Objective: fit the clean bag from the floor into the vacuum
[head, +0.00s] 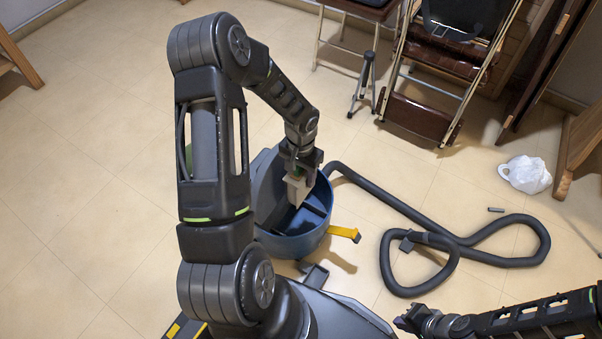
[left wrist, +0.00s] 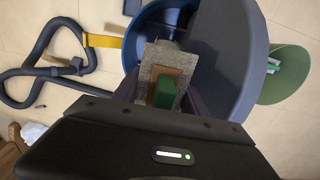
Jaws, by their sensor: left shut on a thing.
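The vacuum (head: 290,245) is an open blue tub on the floor, its dark grey lid (head: 267,183) raised on the left side. My left gripper (head: 297,182) is over the tub's opening, pointing down, and is shut on a grey bag (head: 297,192). In the left wrist view, the bag (left wrist: 150,56) has a brown card plate (left wrist: 183,77) and a green piece (left wrist: 165,91) between the fingers. The bag's lower end is at or inside the tub; its contact with the inside is unclear. My right gripper (head: 408,320) is low at the front, away from the vacuum; its jaw opening is unclear.
A yellow latch (head: 343,232) sticks out from the tub. A dark hose (head: 400,205) loops across the floor at right. A white crumpled bag (head: 527,174) and a small tube (head: 496,209) lie beyond it. A green round container (left wrist: 290,85) stands beside the vacuum. The left floor is clear.

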